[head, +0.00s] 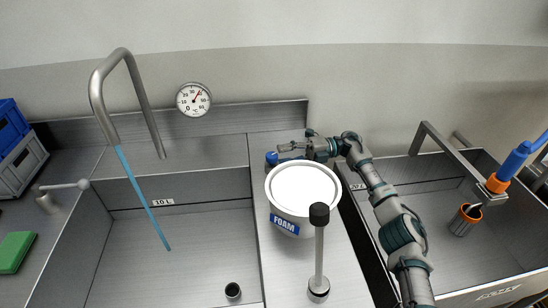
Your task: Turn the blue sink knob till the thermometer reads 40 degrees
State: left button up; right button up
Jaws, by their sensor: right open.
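A blue knob (271,158) shows at the back of the steel counter, partly hidden behind a white foam tub. My right gripper (286,148) reaches in from the right over the tub's back edge, with its fingers open and pointing left, close to the knob. Whether they touch it, I cannot tell. A blue stream (142,195) runs from the curved tap (98,95) into the left sink. My left gripper is not in view.
The foam tub (280,214) stands on the counter between two sinks, with an upright black-topped post (319,250) in front. A green block (15,252) and blue and grey crates (20,150) are at left. A blue-orange handle (510,165) is at right.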

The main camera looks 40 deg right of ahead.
jog(key=shift+v, duration=1.85)
jog(key=shift+w+f, duration=0.1)
jog(key=shift+w, duration=0.05)
